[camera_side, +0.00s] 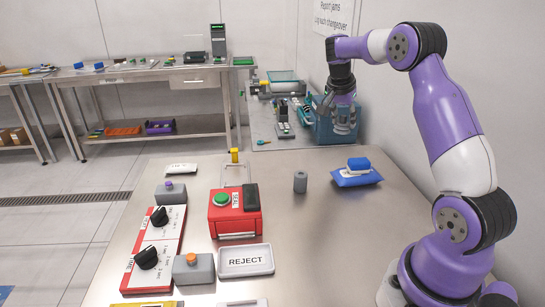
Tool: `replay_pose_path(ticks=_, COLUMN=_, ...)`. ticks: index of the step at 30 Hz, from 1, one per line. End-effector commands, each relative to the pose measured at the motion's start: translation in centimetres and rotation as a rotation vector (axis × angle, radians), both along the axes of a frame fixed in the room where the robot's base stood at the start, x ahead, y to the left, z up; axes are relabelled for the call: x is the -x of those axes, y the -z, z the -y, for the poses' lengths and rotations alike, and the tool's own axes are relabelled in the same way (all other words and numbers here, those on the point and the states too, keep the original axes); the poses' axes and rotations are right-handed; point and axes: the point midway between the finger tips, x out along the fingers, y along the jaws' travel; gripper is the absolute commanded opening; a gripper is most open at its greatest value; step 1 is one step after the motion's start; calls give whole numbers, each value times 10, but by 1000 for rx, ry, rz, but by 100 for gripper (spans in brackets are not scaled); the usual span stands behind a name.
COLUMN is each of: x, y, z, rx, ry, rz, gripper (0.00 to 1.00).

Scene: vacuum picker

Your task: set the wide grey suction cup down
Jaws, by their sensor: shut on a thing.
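My gripper (338,106) is raised at the far end of the steel table, in front of a blue bin. It is shut on a grey piece (345,123), which I take to be the wide grey suction cup. The piece hangs below the fingers and looks clear of the table. Its outline is small and partly blends with the fingers and the bin behind. A small grey cylinder (300,182) stands upright on the table, apart from my gripper.
A blue pouch (345,179) with a blue-and-white block on it lies right of the cylinder. Left are a red box with a green button (235,213), a REJECT tray (246,261) and a red-and-white knob panel (150,250). The blue bin (325,131) stands behind. The table's right front (340,240) is bare.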

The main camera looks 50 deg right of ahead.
Motion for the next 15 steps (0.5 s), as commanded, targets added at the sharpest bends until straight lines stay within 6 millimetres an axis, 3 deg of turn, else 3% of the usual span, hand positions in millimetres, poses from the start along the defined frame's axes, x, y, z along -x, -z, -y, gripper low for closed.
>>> replay_pose_path(ticks=9, x=36, y=46, z=69, rx=-1, ry=20, rz=0, gripper=24)
replay_pose_path(ticks=15, x=49, y=64, z=96, rx=0, ry=14, rz=0, gripper=24)
